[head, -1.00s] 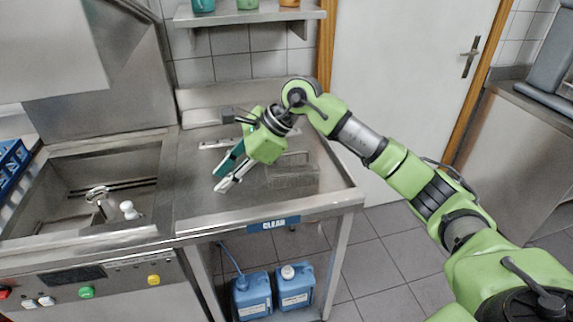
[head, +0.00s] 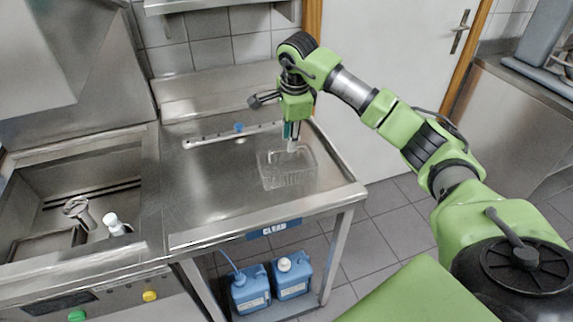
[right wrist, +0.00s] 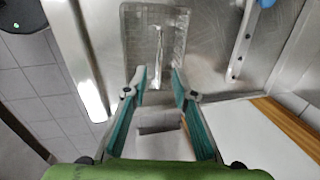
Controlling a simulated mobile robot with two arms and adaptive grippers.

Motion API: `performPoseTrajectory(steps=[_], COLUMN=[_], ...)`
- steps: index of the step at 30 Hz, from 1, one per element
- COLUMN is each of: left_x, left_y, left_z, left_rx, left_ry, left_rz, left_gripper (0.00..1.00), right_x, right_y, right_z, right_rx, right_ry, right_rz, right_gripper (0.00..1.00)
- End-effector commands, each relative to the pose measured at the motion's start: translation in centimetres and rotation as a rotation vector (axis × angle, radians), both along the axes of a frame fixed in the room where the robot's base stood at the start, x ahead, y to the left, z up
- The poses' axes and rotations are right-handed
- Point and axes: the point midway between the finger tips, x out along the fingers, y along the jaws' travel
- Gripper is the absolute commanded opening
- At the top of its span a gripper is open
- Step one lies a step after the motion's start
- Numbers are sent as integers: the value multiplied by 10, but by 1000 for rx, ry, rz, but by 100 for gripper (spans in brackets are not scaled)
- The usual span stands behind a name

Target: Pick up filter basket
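The filter basket (head: 287,172), a shallow rectangular see-through mesh basket, sits on the steel drain table (head: 205,195), toward its right end. In the right wrist view the basket (right wrist: 136,40) lies just beyond the fingertips, with a pale strip along its middle. My right gripper (head: 291,148) points down over the basket's back part. I cannot tell in the head view whether the fingertips touch the basket. My left gripper is out of view.
A long metal bar (head: 212,138) lies at the table's back, with a blue knob (head: 239,127) beside it. Blue canisters (head: 250,291) stand below. The table's middle is clear.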

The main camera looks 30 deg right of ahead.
Motion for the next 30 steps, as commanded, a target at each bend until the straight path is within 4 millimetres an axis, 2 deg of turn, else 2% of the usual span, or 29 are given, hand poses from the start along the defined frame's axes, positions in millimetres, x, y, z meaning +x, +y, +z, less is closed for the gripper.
performPoseTrajectory(steps=[6, 8, 12, 15, 22, 25, 30], left_x=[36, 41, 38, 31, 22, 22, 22], left_y=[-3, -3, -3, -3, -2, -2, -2], left_z=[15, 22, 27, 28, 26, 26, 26], left_rx=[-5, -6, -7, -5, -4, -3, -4], left_ry=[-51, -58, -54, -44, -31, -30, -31], left_rz=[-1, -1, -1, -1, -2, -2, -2], left_gripper=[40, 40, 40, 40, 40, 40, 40], right_x=[2, 3, 7, 9, 9, 9, 10], right_y=[1, 1, 0, -1, -1, -1, -1], right_z=[-16, -25, -45, -52, -54, -54, -53], right_rx=[2, 3, 3, 1, 0, 0, 1], right_ry=[3, 4, 2, -1, -2, -2, -3], right_rz=[0, -1, -1, 0, 0, 0, 0], right_gripper=[25, 25, 25, 25, 25, 0, 0])
